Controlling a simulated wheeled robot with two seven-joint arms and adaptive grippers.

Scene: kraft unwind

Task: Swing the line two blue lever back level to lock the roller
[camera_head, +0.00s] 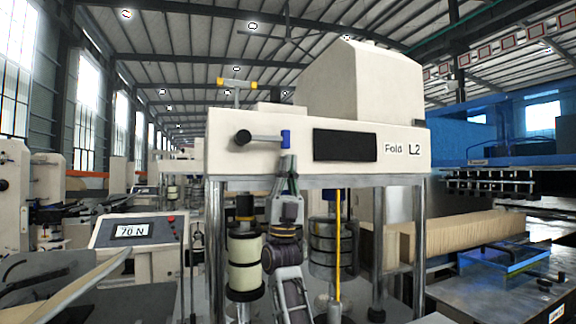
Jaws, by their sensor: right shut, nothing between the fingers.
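The blue lever part (286,138) is on the front of the white machine head marked "Fold L2" (370,165). It is a short upright blue piece at the right end of a grey rod. The rod lies about level, with a round black knob (243,137) at its left end. My right gripper (289,160) points up from below, just under the blue piece. It is shut and empty; I cannot tell whether its tips touch the blue piece. My left gripper is not in view.
A yellow T-handle (238,84) stands above the lever. Below the head are metal posts, a cream roller (245,265), dark stacked rings (332,245) and a yellow rod (338,235). A "70 N" display panel (133,231) stands left. Brown folded stock (465,235) lies right.

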